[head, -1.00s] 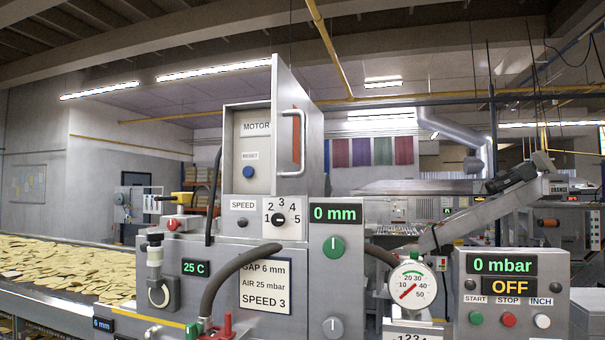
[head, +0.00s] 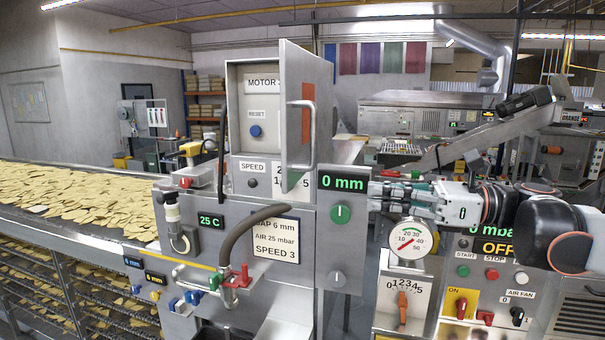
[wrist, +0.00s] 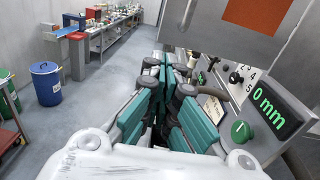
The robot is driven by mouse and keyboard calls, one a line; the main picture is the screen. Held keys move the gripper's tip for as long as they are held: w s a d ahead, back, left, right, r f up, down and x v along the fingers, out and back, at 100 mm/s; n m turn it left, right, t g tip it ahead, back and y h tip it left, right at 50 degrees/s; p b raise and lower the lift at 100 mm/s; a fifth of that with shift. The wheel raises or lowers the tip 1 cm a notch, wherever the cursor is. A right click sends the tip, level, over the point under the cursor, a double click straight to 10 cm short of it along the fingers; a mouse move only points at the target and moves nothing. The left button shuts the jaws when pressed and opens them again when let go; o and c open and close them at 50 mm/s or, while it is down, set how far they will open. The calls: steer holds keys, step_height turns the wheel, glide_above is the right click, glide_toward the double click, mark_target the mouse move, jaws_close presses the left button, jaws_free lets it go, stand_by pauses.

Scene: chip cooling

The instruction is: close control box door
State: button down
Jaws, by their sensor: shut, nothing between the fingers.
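The control box (head: 233,105) has its grey door (head: 297,75) standing open, swung out toward me on the right side. The door has a metal handle (head: 311,135) and an orange patch. Inside the box are a MOTOR label and a blue RESET button (head: 255,131). My gripper (head: 374,196) is shut and empty, right of the door and beside the green 0 mm display. In the wrist view its teal-padded fingers (wrist: 165,72) point ahead, and the door (wrist: 200,22) with its orange patch crosses the top. It looks apart from the door.
A chip conveyor (head: 80,205) runs along the left. The 0 mm display (head: 342,183), green knob (head: 340,214) and pressure gauge (head: 410,238) are close to my gripper. A hose (head: 250,229) crosses the front panel. The wrist view shows a blue bin (wrist: 46,83) and open floor.

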mark_target(288, 190)
steer(key=p+x, duration=0.2)
steer(key=x, duration=1.2)
steer(key=shift+p, duration=0.3)
steer(key=shift+s, duration=0.1)
